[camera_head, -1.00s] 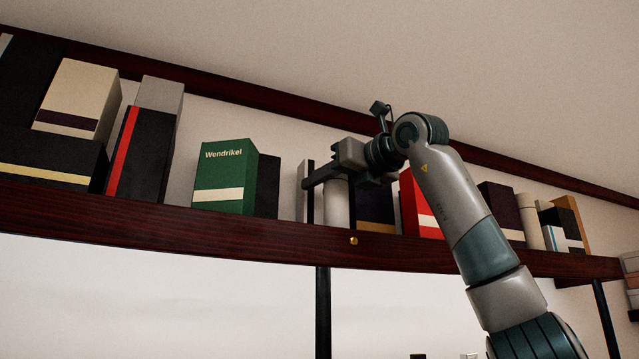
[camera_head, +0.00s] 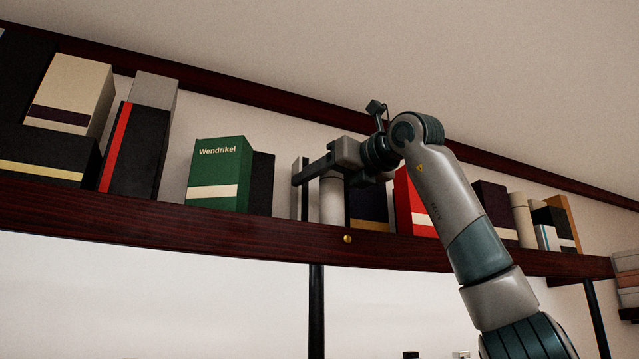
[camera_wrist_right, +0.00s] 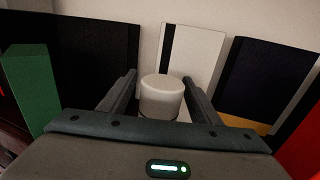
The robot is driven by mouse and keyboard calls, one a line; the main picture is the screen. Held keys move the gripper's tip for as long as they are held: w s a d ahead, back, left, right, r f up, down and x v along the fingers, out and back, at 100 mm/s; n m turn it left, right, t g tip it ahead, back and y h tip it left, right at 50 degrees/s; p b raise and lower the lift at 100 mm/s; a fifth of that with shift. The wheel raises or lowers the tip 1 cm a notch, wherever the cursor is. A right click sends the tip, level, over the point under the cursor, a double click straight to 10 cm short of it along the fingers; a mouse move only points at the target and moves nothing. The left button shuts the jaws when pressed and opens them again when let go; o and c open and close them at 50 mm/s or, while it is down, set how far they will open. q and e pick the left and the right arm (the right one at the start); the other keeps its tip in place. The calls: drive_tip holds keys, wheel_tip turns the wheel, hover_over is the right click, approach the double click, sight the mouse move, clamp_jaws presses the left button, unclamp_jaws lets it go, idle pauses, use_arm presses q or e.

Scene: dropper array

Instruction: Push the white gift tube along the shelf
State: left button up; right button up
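The white gift tube (camera_head: 333,203) stands upright on the dark red shelf (camera_head: 200,222), left of a dark box with a gold band (camera_head: 368,208). My right gripper (camera_head: 318,176) is at the tube's upper part. In the right wrist view, the tube (camera_wrist_right: 160,97) stands between the two fingers of the right gripper (camera_wrist_right: 159,78). The fingers are apart, with a visible gap at the tube's left; whether the right finger touches it I cannot tell. The tube's lower part is hidden in that view. My left gripper is not in view.
A narrow black and white box (camera_head: 301,190) stands just left of the tube. The green Wendrikel box (camera_head: 219,176) is farther left, with a dark box (camera_head: 261,184) beside it. A red box (camera_head: 412,205) and a cream tube (camera_head: 522,220) stand to the right.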

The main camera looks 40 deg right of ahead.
drive_tip(key=shift+s, duration=0.15)
drive_tip(key=shift+s+f, duration=0.1)
drive_tip(key=shift+s, duration=0.1)
drive_tip(key=s+b, duration=0.6)
drive_tip(key=s, duration=1)
drive_tip(key=shift+s+d, duration=0.2)
drive_tip(key=shift+s, duration=0.15)
